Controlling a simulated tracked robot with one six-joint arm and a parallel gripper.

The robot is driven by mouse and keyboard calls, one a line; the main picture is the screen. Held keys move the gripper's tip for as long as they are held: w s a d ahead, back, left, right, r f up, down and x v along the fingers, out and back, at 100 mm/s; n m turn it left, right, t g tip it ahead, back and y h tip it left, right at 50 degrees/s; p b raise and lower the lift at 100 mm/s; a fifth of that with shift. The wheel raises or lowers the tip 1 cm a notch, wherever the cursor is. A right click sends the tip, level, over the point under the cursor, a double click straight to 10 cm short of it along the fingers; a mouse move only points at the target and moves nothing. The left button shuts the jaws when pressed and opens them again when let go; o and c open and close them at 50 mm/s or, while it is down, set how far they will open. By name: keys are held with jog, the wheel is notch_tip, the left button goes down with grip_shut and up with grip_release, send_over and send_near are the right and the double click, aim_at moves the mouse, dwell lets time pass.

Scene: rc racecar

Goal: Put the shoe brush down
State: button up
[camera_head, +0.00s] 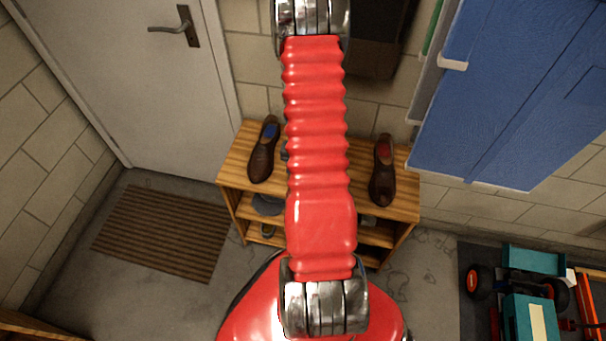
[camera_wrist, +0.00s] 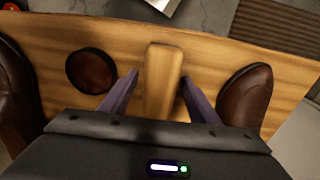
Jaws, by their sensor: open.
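The shoe brush (camera_wrist: 163,85) shows in the wrist view as a pale wooden block on the top of the wooden shoe rack (camera_wrist: 215,52). My gripper (camera_wrist: 159,77) is open, with one purple finger on each side of the brush. A gap shows between each fingertip and the brush. The near end of the brush is hidden behind my gripper body. In the head view my red arm covers the middle of the rack (camera_head: 235,165), so brush and gripper are hidden there.
A brown shoe with a blue inside (camera_head: 263,150) and one with a red inside (camera_head: 383,172) stand on the rack top. A dark round tin (camera_wrist: 91,71) lies left of my gripper in the wrist view. A blue cabinet (camera_head: 510,90) hangs at right; a toy vehicle (camera_head: 530,310) stands below.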

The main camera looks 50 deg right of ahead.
notch_tip(320, 180, up, 12)
jog(key=shift+a, duration=0.25)
dwell(0.6)
jog(key=shift+s, duration=0.1)
dwell(0.5)
jog(key=w+a+r+n+t+h, duration=0.1)
jog(key=w+a+r+n, duration=0.2)
jog(key=a+r, duration=0.65)
jog(key=w+a+r+n+t, duration=0.1)
jog(key=w+a+r+n, duration=0.25)
jog(key=a+r, duration=0.55)
jog(key=s+a+r+n+t, duration=0.1)
jog(key=s+a+r+n, duration=0.2)
jog(key=a+r, duration=0.3)
jog(key=s+a+r+n+t+y, duration=0.1)
jog(key=s+a+r+n, duration=0.3)
jog(key=a, duration=0.6)
jog(key=shift+s+a+r+t, duration=0.4)
jog(key=shift+s+r+t, duration=0.35)
jog(key=shift+r, duration=0.15)
